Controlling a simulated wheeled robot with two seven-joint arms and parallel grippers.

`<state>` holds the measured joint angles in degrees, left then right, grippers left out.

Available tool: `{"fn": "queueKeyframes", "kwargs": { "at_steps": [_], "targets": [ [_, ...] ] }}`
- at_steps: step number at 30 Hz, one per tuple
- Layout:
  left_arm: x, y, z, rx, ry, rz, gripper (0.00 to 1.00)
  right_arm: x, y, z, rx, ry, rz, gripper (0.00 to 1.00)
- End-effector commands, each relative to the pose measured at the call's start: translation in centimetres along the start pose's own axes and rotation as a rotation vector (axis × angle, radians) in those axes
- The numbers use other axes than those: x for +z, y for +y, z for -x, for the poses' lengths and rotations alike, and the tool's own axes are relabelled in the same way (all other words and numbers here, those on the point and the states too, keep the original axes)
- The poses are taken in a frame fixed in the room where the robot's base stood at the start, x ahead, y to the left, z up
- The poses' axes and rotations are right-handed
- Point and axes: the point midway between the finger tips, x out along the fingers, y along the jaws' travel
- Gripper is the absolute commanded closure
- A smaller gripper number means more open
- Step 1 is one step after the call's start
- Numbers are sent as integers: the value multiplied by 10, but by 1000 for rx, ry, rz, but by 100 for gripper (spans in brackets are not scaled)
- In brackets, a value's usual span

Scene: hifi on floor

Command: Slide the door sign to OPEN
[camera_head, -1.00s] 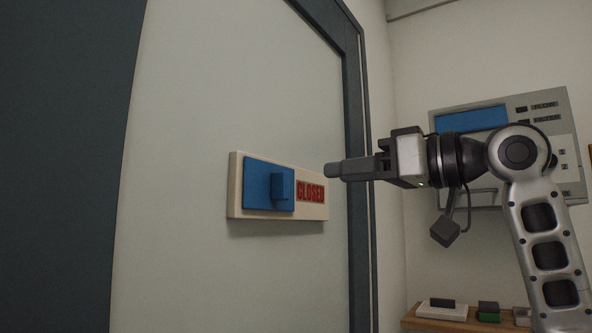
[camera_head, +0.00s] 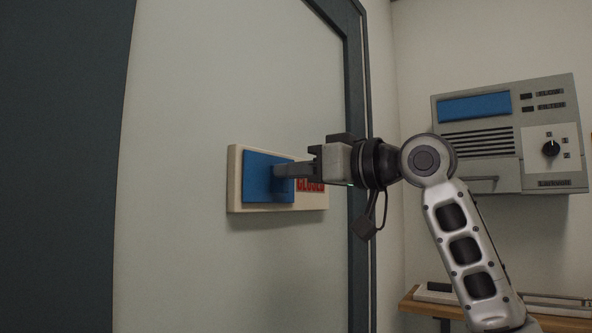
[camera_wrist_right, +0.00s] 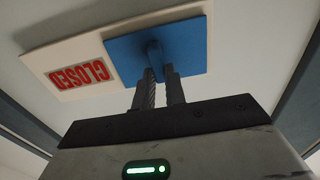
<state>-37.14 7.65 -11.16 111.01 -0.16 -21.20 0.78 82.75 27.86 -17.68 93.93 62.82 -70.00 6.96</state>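The door sign is a cream board (camera_head: 236,205) on the pale door. A blue sliding plate (camera_head: 257,184) covers its left part in the head view, and red CLOSED lettering (camera_head: 311,186) shows to the right, partly behind my right gripper. My right gripper (camera_head: 281,171) reaches in from the right, its fingertips at the plate's raised tab. In the wrist view the blue plate (camera_wrist_right: 185,50), the tab (camera_wrist_right: 155,50) and the CLOSED lettering (camera_wrist_right: 80,74) show. The two fingers (camera_wrist_right: 160,78) stand slightly apart at the tab; whether they grip it is unclear. My left gripper is out of view.
A dark door frame (camera_head: 357,120) stands right of the sign. A grey wall panel (camera_head: 480,170) with a blue screen and a black knob (camera_head: 551,148) hangs on the side wall. Below it is a wooden shelf (camera_head: 420,308) with items. The door around the sign is clear.

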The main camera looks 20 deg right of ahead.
Motion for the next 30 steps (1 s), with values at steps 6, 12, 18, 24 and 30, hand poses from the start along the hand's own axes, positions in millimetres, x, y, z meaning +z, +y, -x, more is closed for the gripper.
{"fn": "queueKeyframes", "kwargs": {
  "at_steps": [6, 12, 18, 24, 30],
  "targets": [
    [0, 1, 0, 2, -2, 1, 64, 0, 2, 0, 1, 0, -1, 100],
    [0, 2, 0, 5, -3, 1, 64, -1, 42, 1, 6, -2, -7, 100],
    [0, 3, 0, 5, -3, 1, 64, -2, 97, 1, 4, 1, -7, 100],
    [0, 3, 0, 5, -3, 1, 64, -2, 129, 1, 2, 3, -2, 100],
    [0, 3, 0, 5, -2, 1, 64, -2, 137, 1, 2, 4, 1, 100]
  ]
}}
